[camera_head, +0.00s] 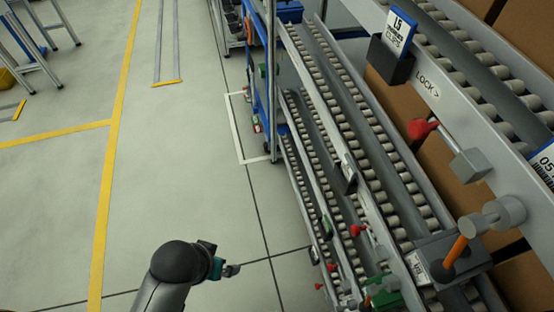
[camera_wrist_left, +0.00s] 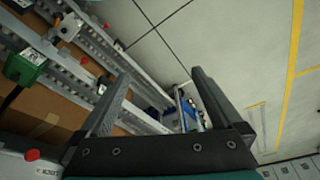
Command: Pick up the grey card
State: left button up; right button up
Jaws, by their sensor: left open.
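I cannot make out a card that is clearly grey in either view. A blue-and-white card (camera_head: 398,32) stands in a dark holder (camera_head: 389,62) on the upper rail in the head view. A small white label (camera_head: 418,268) is on a dark grey block at the lower right. My left gripper (camera_head: 231,270) is over the floor, left of the roller racks, apart from them. In the left wrist view its two fingers (camera_wrist_left: 161,76) are spread with nothing between them. My right gripper is not in view.
Sloping roller lanes (camera_head: 350,110) fill the right side, with red knobs (camera_head: 420,129) and an orange-handled lever (camera_head: 458,250) sticking out. In the left wrist view a green box (camera_wrist_left: 25,65) sits on the rack. The floor (camera_head: 190,170) left of the rack is clear.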

pick_arm(q)
notch_tip(320, 180, up, 6)
jog(key=w+d, duration=0.2)
notch_tip(320, 180, up, 11)
jog(key=m+g+h, duration=0.2)
jog(key=m+h, duration=0.2)
jog(key=m, duration=0.8)
send_over(348, 164)
jog(key=a, duration=0.2)
jog(key=x, duration=0.2)
jog(key=b+x, duration=0.1)
jog(key=x, duration=0.1)
jog(key=s+x, duration=0.1)
jog(key=x, duration=0.1)
jog(key=shift+a+f+b, duration=0.15)
jog(key=shift+f+b, duration=0.25)
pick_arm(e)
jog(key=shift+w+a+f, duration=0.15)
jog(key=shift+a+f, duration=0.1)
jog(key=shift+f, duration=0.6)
pick_arm(q)
jog(key=shift+c, duration=0.4)
jog(key=shift+w, duration=0.1)
jog(key=c, duration=1.3)
jog(key=shift+o, duration=0.2)
jog(key=shift+r, duration=0.15)
